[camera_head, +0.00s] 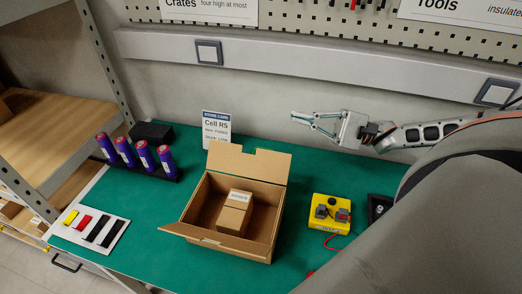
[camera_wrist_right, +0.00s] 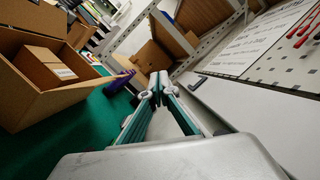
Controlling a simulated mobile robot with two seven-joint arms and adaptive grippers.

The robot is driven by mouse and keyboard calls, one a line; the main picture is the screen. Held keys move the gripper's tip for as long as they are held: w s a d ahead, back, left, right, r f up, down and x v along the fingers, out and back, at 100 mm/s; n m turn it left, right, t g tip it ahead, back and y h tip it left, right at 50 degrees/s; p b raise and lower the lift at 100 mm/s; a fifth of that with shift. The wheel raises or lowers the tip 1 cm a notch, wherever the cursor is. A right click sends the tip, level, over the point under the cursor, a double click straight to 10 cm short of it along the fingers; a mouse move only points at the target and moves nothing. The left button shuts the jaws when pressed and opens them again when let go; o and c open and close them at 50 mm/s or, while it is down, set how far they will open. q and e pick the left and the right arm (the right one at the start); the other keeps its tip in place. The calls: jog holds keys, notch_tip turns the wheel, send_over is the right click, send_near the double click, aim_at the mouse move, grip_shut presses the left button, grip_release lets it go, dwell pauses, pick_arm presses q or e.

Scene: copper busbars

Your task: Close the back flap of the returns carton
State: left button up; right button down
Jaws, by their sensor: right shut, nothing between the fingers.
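The returns carton (camera_head: 262,246) is an open brown cardboard box on the green table, with a smaller labelled box (camera_head: 234,212) inside. Its back flap (camera_head: 248,163) stands up, tilted slightly backward. Its front flap (camera_head: 190,234) is folded outward. My right gripper (camera_head: 297,118) is behind and to the right of the back flap, above the table's rear, apart from the carton, fingers pointing left. Its fingers are shut and empty. In the right wrist view, the closed fingertips (camera_wrist_right: 158,84) show at centre and the carton (camera_wrist_right: 22,90) at the left. My left gripper is not in view.
A sign (camera_head: 217,129) stands behind the carton. Purple cylinders (camera_head: 145,155) stand in a black rack at left, near a white card with coloured strips (camera_head: 89,228). A yellow switch box (camera_head: 331,213) sits right of the carton. A wall rail (camera_head: 280,57) runs behind.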

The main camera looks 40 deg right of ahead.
notch_tip(320, 180, down, 6)
jog(key=b, duration=0.3)
jog(key=m+h+b, duration=0.1)
jog(key=m+b, duration=0.1)
jog(key=b, duration=0.2)
send_near(260, 155)
jog(key=w+d+f, duration=0.3)
jog(key=w+f, duration=0.1)
jog(key=x, duration=0.3)
jog(key=s+r+x, duration=0.1)
jog(key=x, duration=0.2)
jog(key=a+b+x, duration=0.1)
jog(key=x, duration=0.3)
jog(key=shift+s+d+r, duration=0.1)
jog(key=shift+s+r, duration=0.2)
jog(key=shift+s+a+r, duration=0.35)
jog(key=shift+s+a, duration=0.1)
jog(key=shift+a, duration=0.05)
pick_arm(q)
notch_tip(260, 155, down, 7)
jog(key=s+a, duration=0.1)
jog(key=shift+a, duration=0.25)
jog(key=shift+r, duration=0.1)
